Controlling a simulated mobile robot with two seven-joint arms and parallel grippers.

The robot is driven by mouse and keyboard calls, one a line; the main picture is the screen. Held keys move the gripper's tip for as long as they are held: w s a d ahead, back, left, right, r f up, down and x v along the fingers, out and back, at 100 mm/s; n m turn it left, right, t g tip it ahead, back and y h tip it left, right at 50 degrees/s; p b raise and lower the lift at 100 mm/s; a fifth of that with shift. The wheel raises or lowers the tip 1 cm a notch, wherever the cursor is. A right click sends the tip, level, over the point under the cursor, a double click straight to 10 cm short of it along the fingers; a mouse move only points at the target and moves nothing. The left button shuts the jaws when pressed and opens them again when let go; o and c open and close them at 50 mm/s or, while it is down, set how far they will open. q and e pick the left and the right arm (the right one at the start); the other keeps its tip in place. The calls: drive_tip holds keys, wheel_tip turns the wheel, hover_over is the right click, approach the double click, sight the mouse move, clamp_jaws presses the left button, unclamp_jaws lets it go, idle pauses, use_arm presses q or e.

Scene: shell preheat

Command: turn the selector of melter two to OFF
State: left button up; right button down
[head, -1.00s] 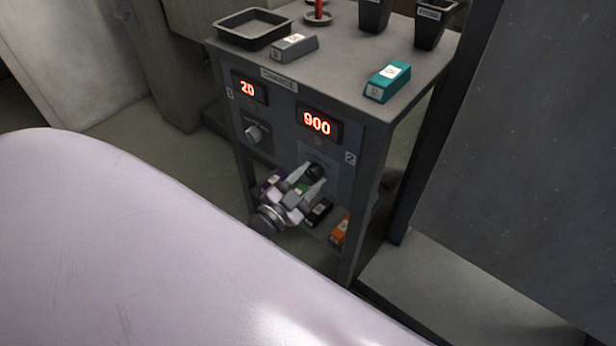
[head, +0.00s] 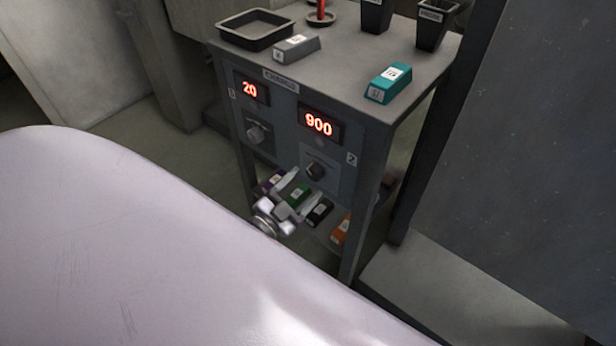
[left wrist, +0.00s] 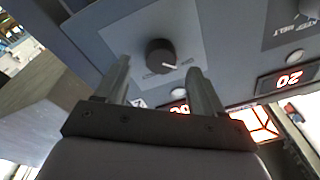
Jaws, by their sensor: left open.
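The selector of melter two is a dark round knob (head: 316,171) on the right half of the cabinet front, under the red 900 display (head: 318,123). In the left wrist view the knob (left wrist: 160,56) shows between and beyond my fingers, with a pale pointer mark toward the lower right. Its small lettering is too blurred to read, so I cannot tell the setting. My left gripper (head: 304,188) is open and empty, apart from the knob, below and left of it in the head view. My right gripper is not in view.
A teal box (head: 388,83), a grey box (head: 296,48) and a dark tray (head: 255,38) stand on top. Several small boxes, one orange (head: 341,230), lie on the shelf below.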

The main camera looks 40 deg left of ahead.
use_arm(q)
drive_tip(key=shift+s+a+f, duration=0.1)
drive_tip(key=shift+s+f, duration=0.05)
drive_tip(key=shift+s, duration=0.85)
drive_tip(key=shift+s+a+f, duration=0.1)
drive_tip(key=shift+s, duration=0.9)
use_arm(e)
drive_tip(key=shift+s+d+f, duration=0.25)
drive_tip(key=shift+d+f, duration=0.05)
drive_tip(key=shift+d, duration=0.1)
use_arm(q)
drive_tip(key=shift+d, duration=0.1)
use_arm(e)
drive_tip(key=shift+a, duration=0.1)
